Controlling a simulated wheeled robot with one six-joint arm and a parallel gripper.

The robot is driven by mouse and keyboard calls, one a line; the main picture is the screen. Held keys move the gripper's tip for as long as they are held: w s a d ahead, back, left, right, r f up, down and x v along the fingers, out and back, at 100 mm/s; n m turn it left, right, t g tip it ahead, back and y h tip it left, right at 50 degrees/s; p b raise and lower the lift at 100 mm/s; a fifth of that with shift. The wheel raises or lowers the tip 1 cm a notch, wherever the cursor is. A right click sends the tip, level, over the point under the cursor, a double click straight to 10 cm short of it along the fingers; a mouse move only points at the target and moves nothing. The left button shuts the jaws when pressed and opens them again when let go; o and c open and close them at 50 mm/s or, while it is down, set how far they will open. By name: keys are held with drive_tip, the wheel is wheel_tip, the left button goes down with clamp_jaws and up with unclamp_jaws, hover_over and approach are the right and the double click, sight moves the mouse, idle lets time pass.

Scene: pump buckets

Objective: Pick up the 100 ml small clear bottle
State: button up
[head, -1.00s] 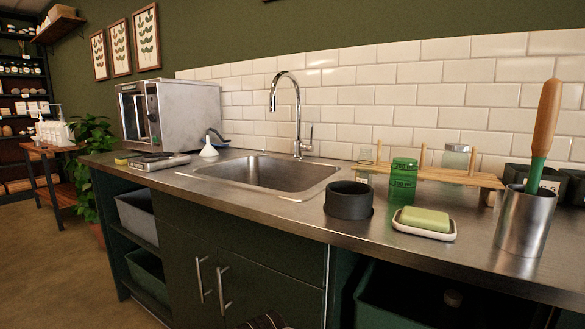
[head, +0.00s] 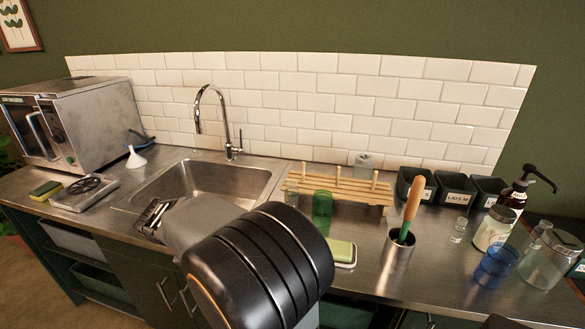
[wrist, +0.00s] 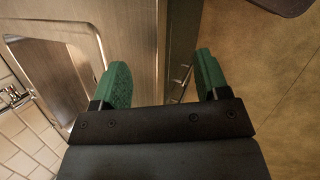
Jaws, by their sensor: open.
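Several small clear vessels stand on the counter in the head view. One small clear bottle (head: 459,229) is right of the steel utensil cup. Another clear one (head: 541,234) stands at the far right among jars, and a small clear glass (head: 292,193) is by the wooden rack. I cannot read which is 100 ml. My gripper (wrist: 162,78) is open and empty, its green fingers wide apart above the counter's front edge. In the head view, my gripper (head: 150,217) is in front of the sink, far left of the small bottle by the utensil cup.
A steel cup (head: 397,258) with a brush, a wooden rack (head: 335,192), a green tumbler (head: 322,210) and a soap dish (head: 342,262) crowd the counter. Black bins (head: 452,190), a pump bottle (head: 515,193) and jars (head: 494,229) stand right. The sink (head: 205,184) is left.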

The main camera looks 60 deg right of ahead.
drive_tip(key=w+d+r+n+g+h+p, duration=0.25)
drive_tip(key=d+r+p, duration=0.3)
drive_tip(key=d, duration=0.35)
drive_tip(key=w+d+r+n+g+h+p, duration=0.1)
drive_tip(key=d+r+n+g+h+p, duration=0.25)
drive_tip(key=d+r, duration=0.4)
drive_tip(key=p, duration=0.2)
approach(290, 182)
drive_tip(key=x, duration=0.4)
drive_tip(key=shift+p+x, duration=0.75)
drive_tip(key=shift+x, duration=2.6)
drive_tip(key=shift+c, duration=0.2)
drive_tip(key=c, duration=1.2)
